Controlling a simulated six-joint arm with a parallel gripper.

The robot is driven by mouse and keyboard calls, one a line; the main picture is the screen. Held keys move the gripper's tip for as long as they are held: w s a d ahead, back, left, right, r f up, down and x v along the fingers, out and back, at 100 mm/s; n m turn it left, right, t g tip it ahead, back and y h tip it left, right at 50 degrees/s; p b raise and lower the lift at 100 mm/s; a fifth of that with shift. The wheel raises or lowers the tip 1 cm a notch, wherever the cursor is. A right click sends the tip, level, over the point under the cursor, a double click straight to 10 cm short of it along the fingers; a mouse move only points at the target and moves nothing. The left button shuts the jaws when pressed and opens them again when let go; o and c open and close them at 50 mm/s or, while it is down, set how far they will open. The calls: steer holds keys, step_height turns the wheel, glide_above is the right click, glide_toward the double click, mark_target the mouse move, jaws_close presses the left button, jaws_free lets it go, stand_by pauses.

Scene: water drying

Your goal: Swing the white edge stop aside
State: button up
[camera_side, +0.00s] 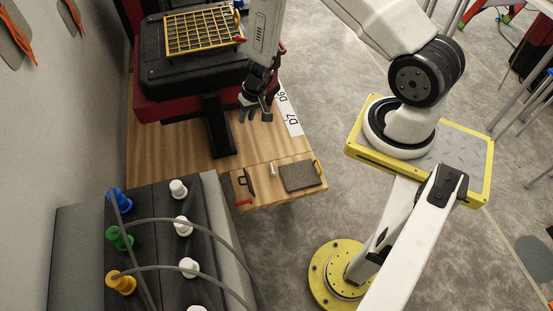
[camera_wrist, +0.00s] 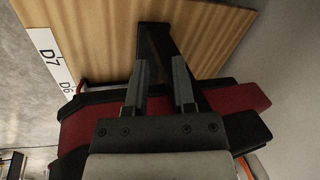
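A small white piece (camera_side: 273,169), which looks like the white edge stop, stands on the front part of the wooden bench, just left of a dark grey textured pad (camera_side: 301,175). It is too small to make out its pivot. My gripper (camera_side: 257,112) hangs over the bench, behind the white piece and apart from it, near the black post. In the wrist view its two grey fingers (camera_wrist: 160,85) are spread with nothing between them. The white piece is not seen in the wrist view.
A black post (camera_side: 219,126) rises from the bench (camera_side: 175,150) beside a red and black case with a yellow grid tray (camera_side: 203,32). A dark block with coloured and white knobs and grey hoses (camera_side: 205,230) stands at front left.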

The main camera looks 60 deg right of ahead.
steer(key=shift+a+r, duration=0.3)
steer(key=shift+r, duration=0.5)
steer(key=m+h, duration=0.1)
steer(key=m, duration=0.4)
glide_toward(272, 170)
steer(key=shift+w+d+f+g, duration=0.25)
steer(key=shift+w+d+g, duration=0.05)
steer(key=shift+d, duration=0.05)
steer(key=shift+f, duration=0.1)
steer(key=shift+w+a+f, duration=0.15)
steer(key=shift+w+f, duration=0.05)
steer(key=shift+f, duration=1)
steer(key=shift+w+a+f, duration=0.15)
steer(key=shift+a+f, duration=0.05)
steer(key=shift+f, duration=1.05)
steer(key=shift+w+a+f, duration=0.15)
steer(key=shift+w+f, duration=0.05)
steer(key=shift+f, duration=1)
